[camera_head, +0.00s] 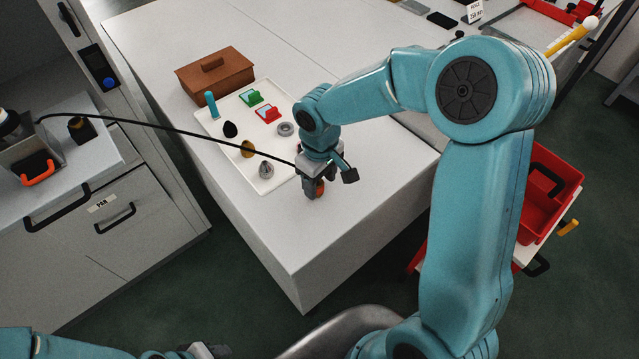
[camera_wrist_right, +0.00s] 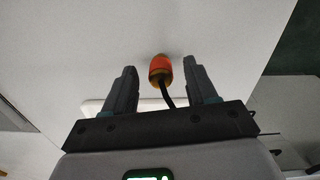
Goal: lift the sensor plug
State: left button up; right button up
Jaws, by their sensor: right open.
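The sensor plug (camera_wrist_right: 160,69) is an orange-red barrel with a yellowish band and a dark cable at its near end. In the wrist view it sits between the two fingers of my right gripper (camera_wrist_right: 160,77), with a gap on each side. In the head view my right gripper (camera_head: 313,189) is low over the front part of the white table, open, and partly hides the orange plug (camera_head: 320,187). The black cable (camera_head: 190,131) runs from the left cabinet to the gripper area. My left arm shows only at the bottom left edge, its fingers out of sight.
A white tray (camera_head: 218,129) with several small parts lies behind and left of the gripper. A brown lidded box (camera_head: 215,77) stands behind it. The table's front corner is clear. A red bin (camera_head: 548,185) stands to the right, below the table.

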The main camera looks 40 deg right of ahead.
jog(key=shift+w+a+f, duration=0.1)
jog(key=shift+w+f, duration=0.1)
jog(key=shift+f, duration=0.3)
jog(key=shift+w+f, duration=0.2)
jog(key=shift+f, duration=0.25)
jog(key=shift+s, duration=0.25)
jog(key=shift+s+r, duration=0.1)
jog(key=shift+c, duration=1.3)
jog(key=c, duration=0.5)
jog(key=shift+w, duration=0.25)
grip_shut()
jog(key=shift+s, duration=0.1)
